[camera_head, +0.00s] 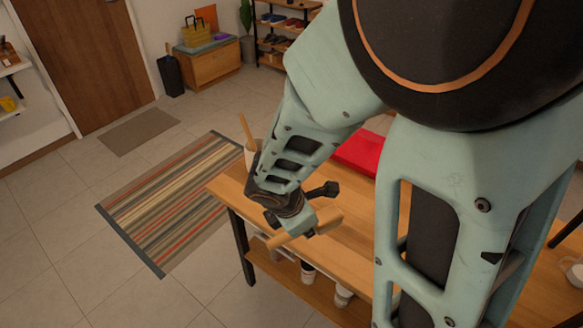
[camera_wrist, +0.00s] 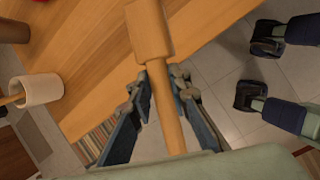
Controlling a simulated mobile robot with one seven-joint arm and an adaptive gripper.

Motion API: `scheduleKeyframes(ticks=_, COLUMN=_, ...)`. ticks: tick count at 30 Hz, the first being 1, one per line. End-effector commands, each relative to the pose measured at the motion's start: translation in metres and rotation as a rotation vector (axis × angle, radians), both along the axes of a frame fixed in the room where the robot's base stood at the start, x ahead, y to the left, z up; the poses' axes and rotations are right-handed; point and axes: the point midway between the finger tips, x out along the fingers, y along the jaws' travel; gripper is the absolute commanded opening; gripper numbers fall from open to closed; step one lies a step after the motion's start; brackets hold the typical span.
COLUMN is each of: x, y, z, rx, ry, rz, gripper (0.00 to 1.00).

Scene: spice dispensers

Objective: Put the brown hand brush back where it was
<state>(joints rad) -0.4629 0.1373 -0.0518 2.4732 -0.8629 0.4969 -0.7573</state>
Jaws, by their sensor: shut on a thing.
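The brown hand brush (camera_head: 290,238) is pale wood, held out over the front edge of the wooden bench (camera_head: 226,184). In the wrist view, its blocky wide end (camera_wrist: 146,30) points away from me. Its round handle (camera_wrist: 168,115) runs between the fingers toward my palm. My gripper (camera_head: 303,222) is shut on the brush, and its fingers (camera_wrist: 160,82) flank the handle in the wrist view. No bristles can be made out.
A white cup (camera_wrist: 40,90) with a wooden stick stands on the bench; it also shows in the head view (camera_head: 253,157), partly behind my arm. A red flat thing (camera_head: 358,152) lies on the bench. A striped rug (camera_head: 170,200) and open tiled floor lie left.

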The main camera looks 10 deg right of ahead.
Motion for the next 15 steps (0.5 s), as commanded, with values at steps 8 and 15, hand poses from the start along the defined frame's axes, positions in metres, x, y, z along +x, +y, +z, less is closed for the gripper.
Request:
scheduleKeyframes(ticks=8, x=0.059, y=0.006, z=-0.029, rx=-0.003, ry=0.001, rz=-0.006, gripper=0.00)
scheduleKeyframes(ticks=15, x=0.099, y=0.011, z=-0.070, rx=-0.003, ry=0.001, rz=-0.006, gripper=0.00)
